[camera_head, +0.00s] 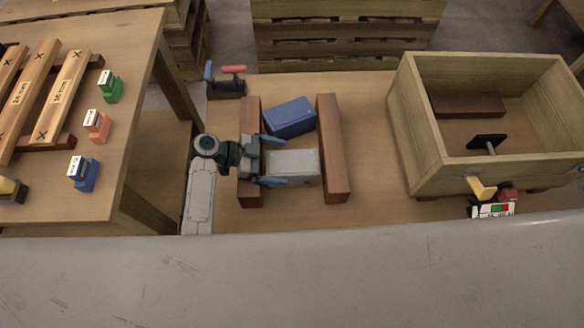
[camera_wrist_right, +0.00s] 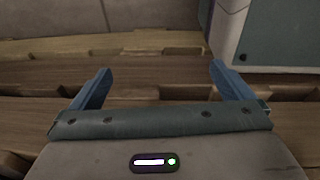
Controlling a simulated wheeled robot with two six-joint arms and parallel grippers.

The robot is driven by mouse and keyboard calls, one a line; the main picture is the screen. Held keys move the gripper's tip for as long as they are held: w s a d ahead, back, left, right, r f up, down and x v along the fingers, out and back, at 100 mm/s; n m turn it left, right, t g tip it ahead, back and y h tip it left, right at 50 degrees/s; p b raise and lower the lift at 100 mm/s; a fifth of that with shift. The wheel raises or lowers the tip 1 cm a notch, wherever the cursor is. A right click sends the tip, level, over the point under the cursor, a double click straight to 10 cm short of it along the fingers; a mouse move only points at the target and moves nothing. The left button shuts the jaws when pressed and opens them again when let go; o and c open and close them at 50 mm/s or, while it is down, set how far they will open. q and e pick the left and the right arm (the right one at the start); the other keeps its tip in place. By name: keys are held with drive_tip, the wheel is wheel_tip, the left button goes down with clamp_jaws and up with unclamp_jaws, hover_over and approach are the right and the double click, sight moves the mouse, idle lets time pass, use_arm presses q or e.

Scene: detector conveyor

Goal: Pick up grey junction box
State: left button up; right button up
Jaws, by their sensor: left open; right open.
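The grey junction box (camera_head: 296,167) lies on the wooden table between two dark red-brown blocks in the head view. My left gripper (camera_head: 274,166) is open, with its blue fingers on either side of the near left part of the grey box; whether they touch it is hard to tell. My right gripper (camera_wrist_right: 160,88) is open and empty in the right wrist view, above wooden slats. The grey box does not show in the right wrist view.
A blue box (camera_head: 290,118) lies just behind the grey one. The brown blocks (camera_head: 332,148) flank both. A wooden crate (camera_head: 422,150) stands at right, with a yellow-handled tool (camera_head: 481,188) at its front. A red-and-blue-handled item (camera_head: 226,82) is at the back left.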

sight(301, 167)
use_arm(q)
drive_tip(key=x, duration=0.2)
drive_tip(key=shift+d+f, duration=0.15)
drive_tip(key=shift+d, duration=0.05)
drive_tip(key=c, duration=1.7)
drive_tip(key=shift+c, duration=0.9)
drive_tip(key=shift+w+r, duration=0.1)
drive_tip(key=shift+r, duration=0.25)
